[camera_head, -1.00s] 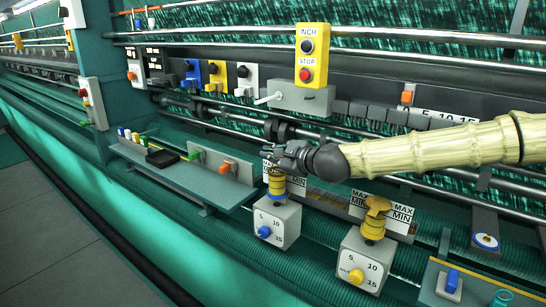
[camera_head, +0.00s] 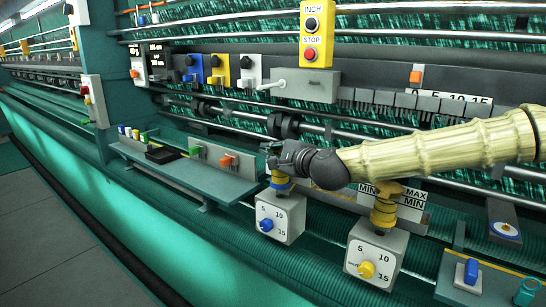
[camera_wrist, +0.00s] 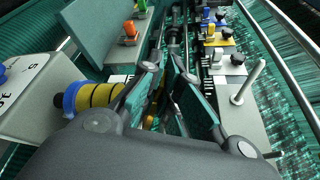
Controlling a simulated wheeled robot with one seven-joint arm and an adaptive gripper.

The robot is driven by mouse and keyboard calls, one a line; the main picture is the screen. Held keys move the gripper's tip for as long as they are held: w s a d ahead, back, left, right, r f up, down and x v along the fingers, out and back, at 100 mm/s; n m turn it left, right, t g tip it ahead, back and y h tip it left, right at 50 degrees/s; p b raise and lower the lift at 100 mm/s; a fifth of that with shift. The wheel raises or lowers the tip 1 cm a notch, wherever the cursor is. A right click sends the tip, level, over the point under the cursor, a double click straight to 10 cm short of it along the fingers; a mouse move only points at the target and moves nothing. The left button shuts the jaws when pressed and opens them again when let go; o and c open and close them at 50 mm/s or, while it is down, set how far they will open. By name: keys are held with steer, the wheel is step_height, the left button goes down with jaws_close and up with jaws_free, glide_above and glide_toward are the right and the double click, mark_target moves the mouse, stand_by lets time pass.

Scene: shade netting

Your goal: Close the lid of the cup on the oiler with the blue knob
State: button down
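The oiler with the blue knob (camera_head: 266,225) is a grey box (camera_head: 291,222) with a dial face, and a yellow cup (camera_head: 280,184) with a blue ring stands on it. The wrist view shows this cup (camera_wrist: 98,95) lying sideways in the picture, at the left beside the left finger. My gripper (camera_head: 270,153) is just above the cup's top in the head view. In the wrist view my gripper (camera_wrist: 166,64) has its fingers apart, with no held object visible. I cannot make out the cup's lid; the gripper covers the area above the cup.
A second oiler with a yellow knob (camera_head: 366,270) and yellow cup (camera_head: 384,212) stands to the right, with my forearm above it. A grey shelf (camera_head: 225,186) with small coloured items is at the left. The yellow INCH/STOP box (camera_head: 313,35) and rails are behind.

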stand_by(0.3)
steer(key=c, duration=1.6)
jaws_free()
steer(key=shift+c, duration=0.2)
